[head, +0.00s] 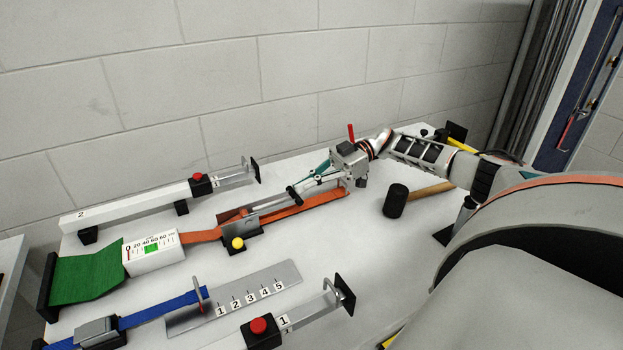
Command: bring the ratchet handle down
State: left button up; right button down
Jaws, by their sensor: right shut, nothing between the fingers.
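The ratchet (240,226) is a grey metal piece on the orange strap (320,202), with a yellow knob (238,243) at its front. Its grey handle part seems to stand up from the strap, but its exact angle is hard to tell. My right gripper (293,194) reaches in from the right, its shut, empty fingertips above the strap, to the right of the ratchet. A small gap seems to separate them from the ratchet. A white gauge (152,254) with a green zone sits on the strap's left side. My left gripper is not in view.
Clamp 2 (135,206) with a red button lies behind the strap; clamp 1 (295,318) is in front. A numbered metal plate (250,296), a blue strap (165,308) and a black-headed mallet (396,201) also lie on the white table (345,245). A block wall stands behind.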

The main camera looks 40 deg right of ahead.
jog(key=v, duration=1.1)
jog(key=shift+d+r, duration=0.1)
jog(key=shift+d, duration=0.05)
jog(key=shift+s+d+r, duration=0.1)
jog(key=shift+s+d, duration=0.05)
jog(key=shift+d, duration=0.1)
jog(key=shift+r, duration=0.1)
